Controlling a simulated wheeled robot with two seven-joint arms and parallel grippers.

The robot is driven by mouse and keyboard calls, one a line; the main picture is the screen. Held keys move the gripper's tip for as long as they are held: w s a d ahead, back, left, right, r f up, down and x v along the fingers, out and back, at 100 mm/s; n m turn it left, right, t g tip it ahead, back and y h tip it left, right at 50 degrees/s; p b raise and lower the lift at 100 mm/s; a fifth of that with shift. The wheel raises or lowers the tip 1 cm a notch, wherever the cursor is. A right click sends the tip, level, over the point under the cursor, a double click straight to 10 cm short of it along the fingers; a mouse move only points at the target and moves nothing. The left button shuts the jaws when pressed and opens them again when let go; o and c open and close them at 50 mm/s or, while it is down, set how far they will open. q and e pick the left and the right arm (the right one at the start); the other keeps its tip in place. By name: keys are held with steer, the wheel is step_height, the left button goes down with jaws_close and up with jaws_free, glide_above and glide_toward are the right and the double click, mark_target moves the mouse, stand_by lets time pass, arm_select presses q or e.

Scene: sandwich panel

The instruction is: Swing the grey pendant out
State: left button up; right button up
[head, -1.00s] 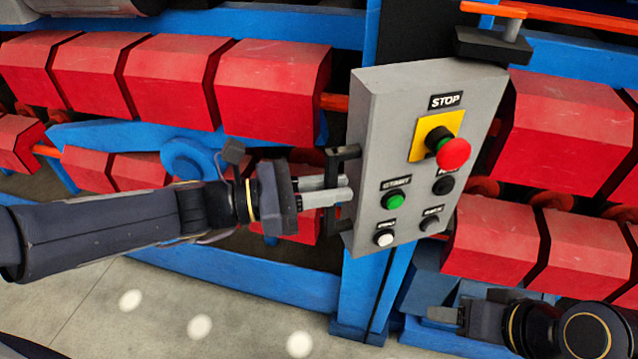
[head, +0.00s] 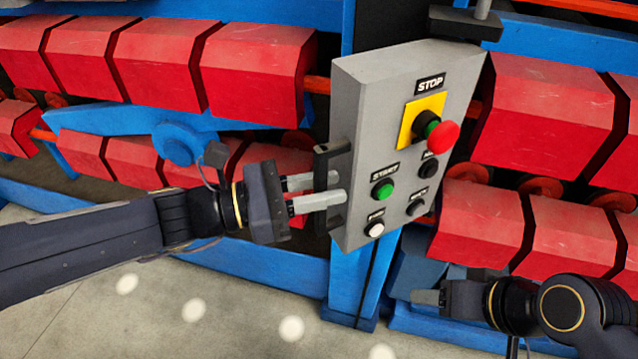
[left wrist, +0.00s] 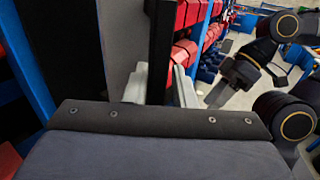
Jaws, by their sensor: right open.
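The grey pendant (head: 370,115) hangs tilted in the middle of the head view, with a red stop knob (head: 443,136), a green button (head: 383,190) and other buttons on its face. A black handle (head: 333,152) is on its left side. My left gripper (head: 338,187) has one finger on each side of the handle and is shut on it. The left wrist view shows the handle (left wrist: 160,50) filling the gap between the fingers. My right gripper (head: 420,297) is open and empty at the lower right, apart from the pendant.
A black bracket (head: 465,22) is at the pendant's top. Behind are rows of red blocks (head: 255,75) on blue frames and a blue upright (head: 345,290). Bare grey floor (head: 230,315) lies at the lower left.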

arm_select(q)
steer(key=shift+o, duration=1.4)
steer(key=shift+s+d, duration=0.2)
steer(key=shift+w+a, duration=0.1)
steer(key=shift+a, duration=0.15)
steer(key=s+a, duration=0.1)
steer(key=a, duration=0.6)
steer(key=shift+s+a+b, duration=0.15)
steer(key=shift+s+b, duration=0.1)
steer(key=shift+b, duration=0.15)
